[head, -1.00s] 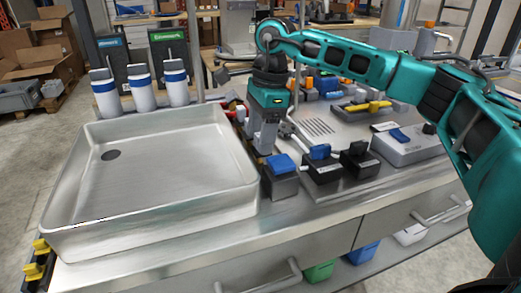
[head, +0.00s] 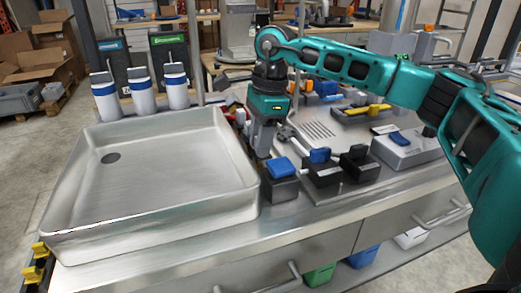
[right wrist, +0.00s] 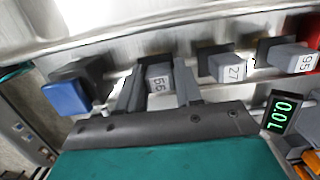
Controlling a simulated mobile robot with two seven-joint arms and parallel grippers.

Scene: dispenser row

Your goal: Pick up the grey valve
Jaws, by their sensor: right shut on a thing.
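A grey valve (right wrist: 158,78) with a printed number on its face sits between the two fingers of my right gripper (right wrist: 157,66) in the right wrist view. The fingers are closed on its sides. In the head view my right gripper (head: 263,143) points down just right of the steel tray, behind the blue-topped black block. The held valve is hidden there by the gripper. Two more grey numbered blocks, one marked 27 (right wrist: 228,67) and one marked 95 (right wrist: 292,57), stand to its right in the wrist view. My left gripper is out of view.
A large steel tray (head: 237,197) fills the bench's left part. Black blocks with blue (head: 280,168) and black (head: 358,160) tops stand close at the right. White bottles (head: 142,97) stand behind the tray. A display reading 0.0 L (right wrist: 281,113) is near the gripper's right.

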